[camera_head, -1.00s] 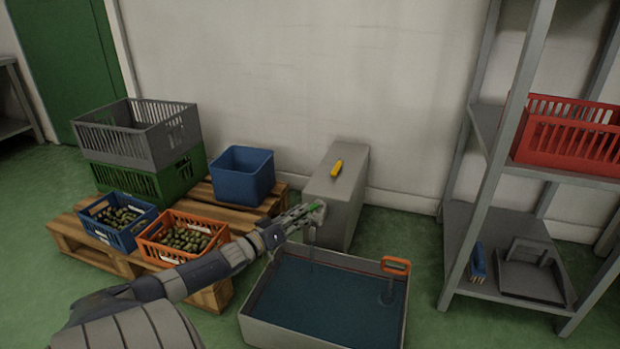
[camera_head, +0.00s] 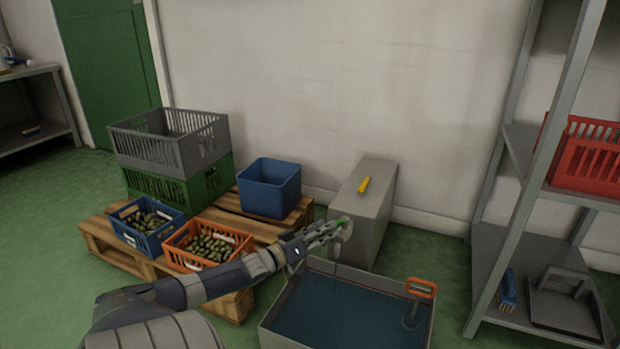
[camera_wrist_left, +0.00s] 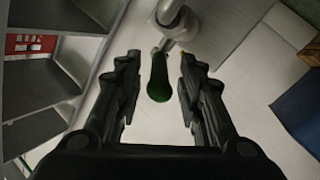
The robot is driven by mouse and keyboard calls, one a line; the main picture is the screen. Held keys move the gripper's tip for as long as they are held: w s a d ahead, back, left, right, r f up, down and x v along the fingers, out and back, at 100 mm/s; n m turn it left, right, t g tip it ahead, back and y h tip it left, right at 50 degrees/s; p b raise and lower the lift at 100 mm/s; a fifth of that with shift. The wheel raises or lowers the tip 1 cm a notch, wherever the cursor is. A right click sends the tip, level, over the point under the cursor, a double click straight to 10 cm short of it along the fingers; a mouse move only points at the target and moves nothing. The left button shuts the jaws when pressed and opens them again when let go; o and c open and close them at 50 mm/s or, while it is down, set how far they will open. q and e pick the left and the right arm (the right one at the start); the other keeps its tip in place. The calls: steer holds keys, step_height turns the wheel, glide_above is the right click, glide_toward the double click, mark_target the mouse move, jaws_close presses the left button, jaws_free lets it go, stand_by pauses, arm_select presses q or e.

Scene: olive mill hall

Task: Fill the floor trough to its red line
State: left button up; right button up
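The grey floor trough (camera_head: 372,281) stands at the bottom of the head view with dark blue water (camera_head: 345,314) in it. A tap with a green lever (camera_wrist_left: 158,78) sits at the grey block (camera_head: 378,205) behind the trough. A thin streak runs from its spout (camera_head: 337,252) down to the water. My left gripper (camera_head: 338,229) is at the tap. In the left wrist view its fingers (camera_wrist_left: 158,62) are apart, one on each side of the green lever, with gaps visible. My right gripper is out of view.
An orange-handled thing (camera_head: 421,288) stands in the trough's right part. A yellow object (camera_head: 364,185) lies on the grey block. Left is a pallet (camera_head: 101,238) with a blue bin (camera_head: 270,188) and crates, two holding olives. A metal shelf (camera_head: 520,215) stands at right.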

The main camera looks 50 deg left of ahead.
arm_select(q)
steer(key=s, duration=1.1)
steer(key=shift+s+d, duration=0.35)
